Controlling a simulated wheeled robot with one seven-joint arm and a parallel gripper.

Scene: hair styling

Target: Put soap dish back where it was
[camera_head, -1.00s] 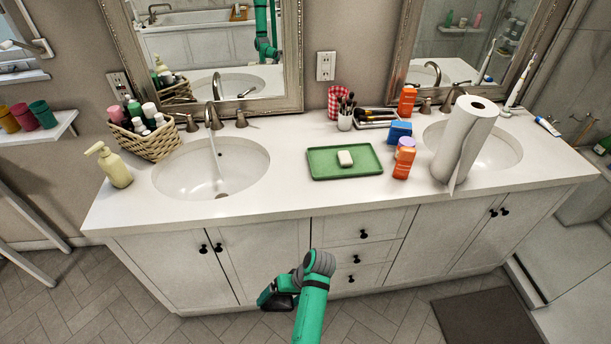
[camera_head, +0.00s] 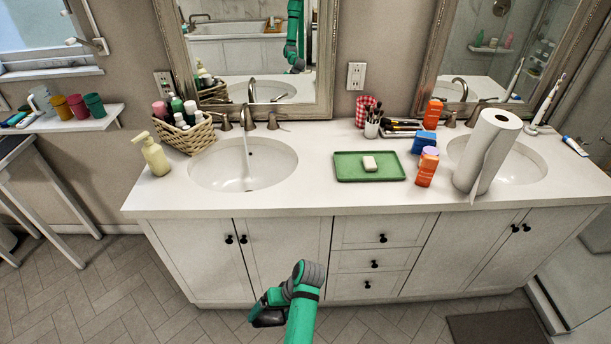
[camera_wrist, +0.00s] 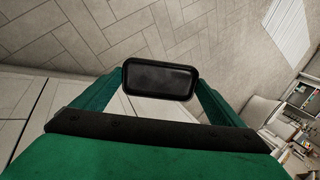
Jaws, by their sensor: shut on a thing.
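My gripper (camera_head: 266,307) hangs low in front of the vanity cabinet, below the counter, in the head view. In the wrist view its two green fingers are shut on a small black rectangular dish (camera_wrist: 160,81), which looks like the soap dish. The dish also shows as a dark shape in the head view (camera_head: 268,319). It is held over the floor and looks empty. On the counter, a green tray (camera_head: 350,176) carries a white soap bar (camera_head: 369,163).
The counter (camera_head: 310,160) is clear between the left sink (camera_head: 215,172), where the tap runs, and the green tray. Orange bottles (camera_head: 427,167), a blue box (camera_head: 423,143) and a paper towel roll (camera_head: 485,155) stand right. A basket (camera_head: 188,138) and soap pump (camera_head: 155,156) stand left.

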